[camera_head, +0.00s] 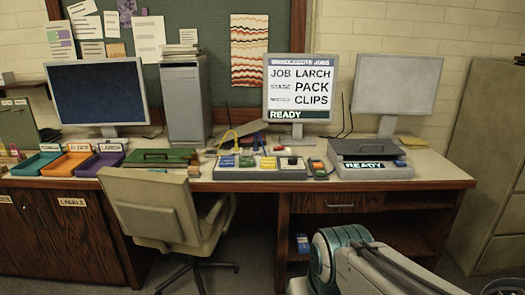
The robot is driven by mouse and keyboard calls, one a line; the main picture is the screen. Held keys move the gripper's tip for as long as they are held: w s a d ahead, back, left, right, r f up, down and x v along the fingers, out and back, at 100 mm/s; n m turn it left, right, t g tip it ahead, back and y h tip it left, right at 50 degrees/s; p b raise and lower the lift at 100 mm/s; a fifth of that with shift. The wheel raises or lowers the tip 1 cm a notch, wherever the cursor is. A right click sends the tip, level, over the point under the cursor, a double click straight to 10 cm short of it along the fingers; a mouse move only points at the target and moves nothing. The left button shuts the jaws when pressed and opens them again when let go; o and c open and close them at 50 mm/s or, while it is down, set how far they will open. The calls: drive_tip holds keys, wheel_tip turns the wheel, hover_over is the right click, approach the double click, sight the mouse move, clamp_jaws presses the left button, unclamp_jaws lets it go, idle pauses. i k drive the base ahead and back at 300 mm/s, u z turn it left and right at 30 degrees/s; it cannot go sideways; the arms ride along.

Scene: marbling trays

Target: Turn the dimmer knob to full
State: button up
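A grey control box (262,174) sits on the desk, right of centre, below the middle monitor. Its top carries several coloured parts. A small dark round part on a pale plate at its right end looks like a knob (291,160). It is too small to tell for certain that it is the dimmer knob or how far it is turned. White and teal links of my arm rise at the bottom right, in front of the desk and apart from the box. My gripper is not in view.
A beige office chair (162,208) stands before the desk, left of the box. A grey machine (375,171) labelled READY is to the right. Coloured trays (66,164) are at left.

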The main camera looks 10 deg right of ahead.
sight(292, 160)
drive_tip(key=u, duration=0.15)
drive_tip(key=i, duration=2.45)
drive_tip(key=z, duration=0.3)
